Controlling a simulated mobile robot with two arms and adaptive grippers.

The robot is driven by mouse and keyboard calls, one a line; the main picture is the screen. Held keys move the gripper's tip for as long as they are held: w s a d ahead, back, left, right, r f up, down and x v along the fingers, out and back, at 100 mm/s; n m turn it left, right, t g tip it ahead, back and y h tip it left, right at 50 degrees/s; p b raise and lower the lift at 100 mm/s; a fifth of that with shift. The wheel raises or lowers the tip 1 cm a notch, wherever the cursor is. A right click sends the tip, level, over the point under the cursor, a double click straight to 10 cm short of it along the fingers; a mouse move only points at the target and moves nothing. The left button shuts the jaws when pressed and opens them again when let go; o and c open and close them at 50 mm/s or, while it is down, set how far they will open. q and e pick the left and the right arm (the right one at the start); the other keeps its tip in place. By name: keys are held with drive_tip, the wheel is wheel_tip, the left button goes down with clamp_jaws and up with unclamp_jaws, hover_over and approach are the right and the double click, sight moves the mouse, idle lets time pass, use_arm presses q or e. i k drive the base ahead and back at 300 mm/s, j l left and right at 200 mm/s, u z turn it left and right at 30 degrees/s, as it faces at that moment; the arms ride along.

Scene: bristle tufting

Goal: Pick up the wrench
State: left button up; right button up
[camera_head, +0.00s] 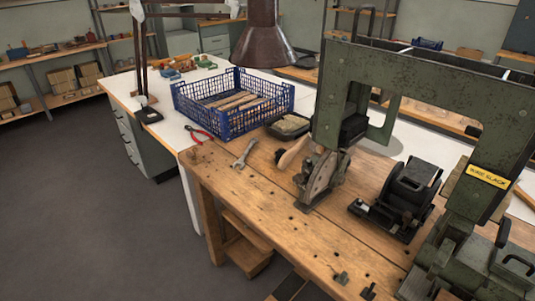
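A grey metal wrench (243,154) lies flat on the wooden workbench (240,192), near its far left corner. Its upper end points toward the blue crate, and its lower end lies nearer the bench's left edge. Nothing covers it. Neither of my grippers shows in the head view.
Red-handled pliers (199,134) lie left of the wrench. A blue crate (218,122) with wooden pieces stands behind. A dark tray (285,128), a metal tool with a wooden handle (322,177) and a green machine frame (350,75) stand to the right. The bench front is mostly clear.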

sight(241, 162)
drive_tip(key=i+j+z, duration=0.15)
drive_tip(key=z, duration=0.25)
drive_tip(key=i+j+z, duration=0.1)
drive_tip(key=j+z, duration=0.65)
drive_tip(key=i+l, duration=0.05)
drive_tip(key=l, duration=0.05)
